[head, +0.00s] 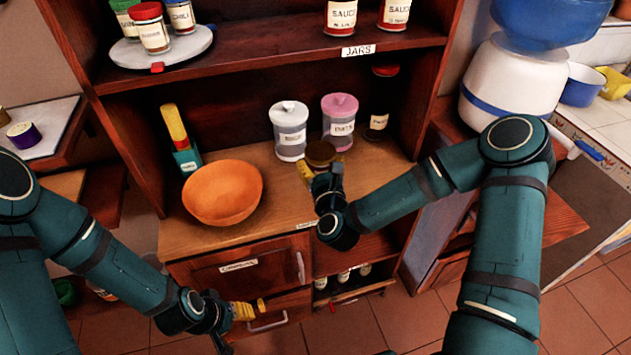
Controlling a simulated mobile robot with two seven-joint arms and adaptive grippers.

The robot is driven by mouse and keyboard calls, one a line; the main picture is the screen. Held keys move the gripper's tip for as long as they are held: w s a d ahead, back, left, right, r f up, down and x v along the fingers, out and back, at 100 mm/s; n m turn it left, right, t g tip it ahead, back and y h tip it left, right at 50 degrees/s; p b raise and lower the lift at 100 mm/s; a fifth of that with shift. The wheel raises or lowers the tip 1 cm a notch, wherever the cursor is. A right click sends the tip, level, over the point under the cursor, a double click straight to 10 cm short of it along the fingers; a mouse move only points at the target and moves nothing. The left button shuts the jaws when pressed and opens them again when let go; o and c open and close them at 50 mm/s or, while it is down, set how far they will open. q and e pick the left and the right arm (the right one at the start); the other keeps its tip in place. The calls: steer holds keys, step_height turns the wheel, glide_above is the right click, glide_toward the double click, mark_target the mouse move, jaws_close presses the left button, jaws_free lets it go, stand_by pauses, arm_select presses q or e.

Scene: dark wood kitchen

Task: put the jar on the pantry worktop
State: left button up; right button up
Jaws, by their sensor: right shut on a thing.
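A jar with a dark brown round lid (321,152) is in my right gripper (316,172), over the front part of the pantry worktop (285,207). The gripper is shut on it and hides most of its body. I cannot tell whether the jar touches the wood. My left gripper (252,309) is low, in front of the lower drawer near its handle. Its yellow fingertips show, but their opening is unclear.
An orange bowl (223,192) stands on the worktop's left, with white (289,132) and pink-lidded (339,122) canisters and a dark bottle (381,103) behind the jar. Sauce jars (341,18) stand on the shelf above, labelled JARS. A turntable (185,50) holds spices.

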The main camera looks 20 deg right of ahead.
steer(key=shift+f+b, duration=0.65)
steer(key=shift+f, duration=1.95)
steer(key=shift+r, duration=0.1)
steer(key=o, duration=1.3)
steer(key=shift+f, duration=0.2)
